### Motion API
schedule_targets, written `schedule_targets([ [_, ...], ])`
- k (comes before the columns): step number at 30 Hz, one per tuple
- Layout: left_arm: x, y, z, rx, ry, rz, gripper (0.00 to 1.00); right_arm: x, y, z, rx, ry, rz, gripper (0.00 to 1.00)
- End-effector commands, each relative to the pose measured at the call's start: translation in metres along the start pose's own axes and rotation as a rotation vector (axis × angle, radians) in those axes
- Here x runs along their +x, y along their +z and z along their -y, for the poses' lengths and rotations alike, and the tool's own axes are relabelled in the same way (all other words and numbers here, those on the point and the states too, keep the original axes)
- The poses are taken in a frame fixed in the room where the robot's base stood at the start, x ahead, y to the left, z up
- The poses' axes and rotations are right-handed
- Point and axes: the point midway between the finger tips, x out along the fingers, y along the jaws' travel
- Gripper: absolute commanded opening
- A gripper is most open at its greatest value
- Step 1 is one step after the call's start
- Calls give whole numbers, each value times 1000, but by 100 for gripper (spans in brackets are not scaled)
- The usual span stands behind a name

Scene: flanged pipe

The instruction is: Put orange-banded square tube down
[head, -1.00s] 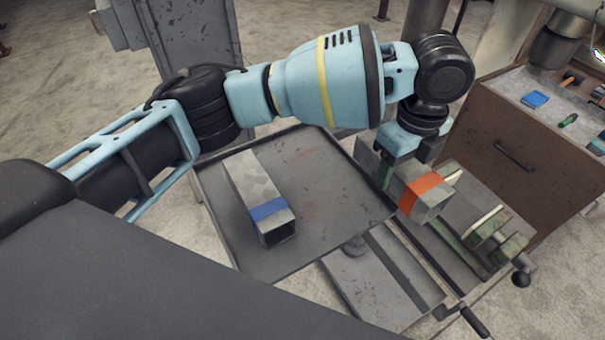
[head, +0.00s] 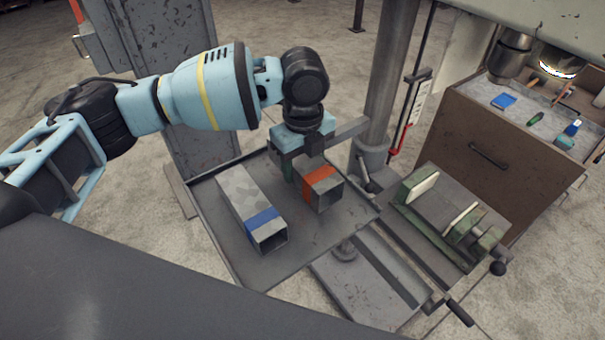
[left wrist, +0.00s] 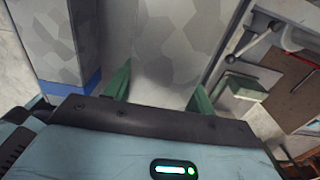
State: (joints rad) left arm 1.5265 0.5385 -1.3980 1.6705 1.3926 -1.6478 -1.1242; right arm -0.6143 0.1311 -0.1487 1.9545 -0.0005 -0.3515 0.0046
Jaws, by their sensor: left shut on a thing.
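The orange-banded square tube (head: 322,186) is in my left gripper (head: 300,172), over the right part of the grey tray (head: 300,245). My left gripper is shut on it, and in the left wrist view the tube (left wrist: 168,50) lies between the two green fingers (left wrist: 158,90). Whether the tube touches the tray cannot be told. The blue-banded square tube (head: 245,200) lies on the tray just left of it, with a narrow gap between them. The head view hides part of the orange-banded tube behind the gripper. My right gripper is not in view.
A vise with green jaws (head: 452,215) stands right of the tray and is empty. A grey column (head: 388,85) rises behind the tray's right corner. A brown cabinet (head: 500,150) with small tools on top stands at the right. The tray's front right part is bare.

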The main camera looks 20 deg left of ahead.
Motion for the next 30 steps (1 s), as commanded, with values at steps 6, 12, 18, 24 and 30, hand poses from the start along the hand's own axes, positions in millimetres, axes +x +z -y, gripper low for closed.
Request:
schedule_targets([
  [6, 20, 0, 0, 0, 0, 1, 15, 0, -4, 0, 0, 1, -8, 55],
  [12, 33, 0, 1, -1, -3, 1, 15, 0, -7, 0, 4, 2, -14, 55],
  [18, 34, 0, 0, -1, -2, 0, 15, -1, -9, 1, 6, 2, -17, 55],
  [24, 37, 0, 0, -1, 0, 1, 66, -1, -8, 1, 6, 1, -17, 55],
  [30, 37, 0, 0, -1, 1, 1, 76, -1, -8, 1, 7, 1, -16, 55],
])
